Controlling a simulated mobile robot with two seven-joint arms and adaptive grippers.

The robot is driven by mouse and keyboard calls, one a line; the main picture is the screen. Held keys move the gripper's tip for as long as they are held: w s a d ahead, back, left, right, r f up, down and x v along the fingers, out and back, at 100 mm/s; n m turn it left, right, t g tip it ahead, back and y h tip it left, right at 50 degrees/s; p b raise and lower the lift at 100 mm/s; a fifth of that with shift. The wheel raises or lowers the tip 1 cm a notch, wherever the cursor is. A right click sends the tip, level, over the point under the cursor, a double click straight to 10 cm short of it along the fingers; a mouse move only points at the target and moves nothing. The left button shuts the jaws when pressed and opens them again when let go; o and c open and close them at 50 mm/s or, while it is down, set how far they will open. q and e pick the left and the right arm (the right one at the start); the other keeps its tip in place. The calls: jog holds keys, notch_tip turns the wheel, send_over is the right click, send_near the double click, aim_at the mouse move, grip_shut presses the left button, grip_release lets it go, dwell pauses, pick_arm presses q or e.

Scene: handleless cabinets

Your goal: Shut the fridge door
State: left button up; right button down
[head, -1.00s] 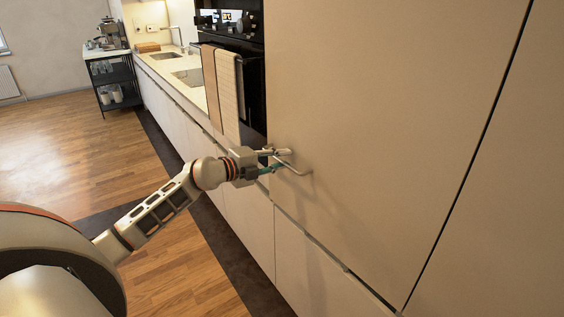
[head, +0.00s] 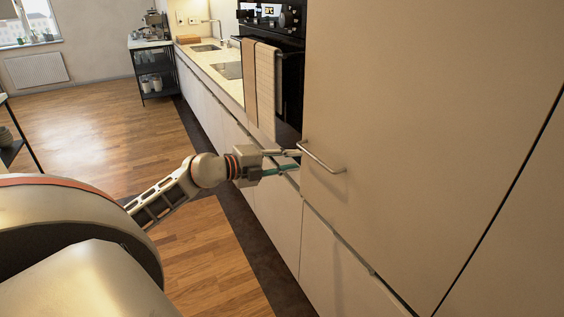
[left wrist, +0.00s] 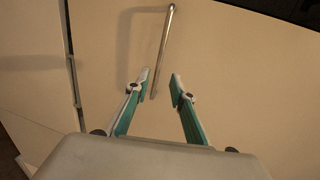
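The fridge door (head: 420,120) is the tall beige panel at the right of the head view. It looks flush or nearly so with its neighbours; I cannot tell whether it is fully shut. Its metal bar handle (head: 322,158) sits near the panel's lower left edge. My left gripper (head: 297,160) is at the handle's left end. In the left wrist view the gripper (left wrist: 160,80) is open with its two teal-lined fingers apart. The handle (left wrist: 164,45) extends ahead of them, its near end appearing between the fingertips, not gripped. My right gripper is out of view.
A black oven (head: 290,85) with hanging towels (head: 258,85) stands left of the panel. A counter with a sink (head: 228,70) runs beyond it. Lower cabinet fronts (head: 335,265) lie below the door. The wooden floor (head: 85,140) at left is clear.

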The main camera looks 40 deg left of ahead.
pick_arm(q)
jog(key=shift+v, duration=1.55)
jog(key=shift+w, duration=0.1)
jog(key=s+d+f+n+g+y, duration=0.1)
jog(key=s+d+f+n, duration=0.5)
jog(key=f, duration=0.5)
jog(key=s+d+f+n+g, duration=0.1)
jog(key=s+d+f+n, duration=0.4)
jog(key=s+d+f, duration=0.4)
jog(key=s+d+f+n+g+y, duration=0.1)
jog(key=s+d+f+n+g, duration=0.1)
jog(key=s+d+f+n, duration=0.4)
jog(key=s+d+f, duration=0.1)
jog(key=d+f, duration=0.4)
jog(key=f, duration=0.4)
jog(key=shift+s+d+n+y, duration=0.15)
jog(key=shift+s+n+y, duration=0.1)
jog(key=shift+n+y, duration=0.05)
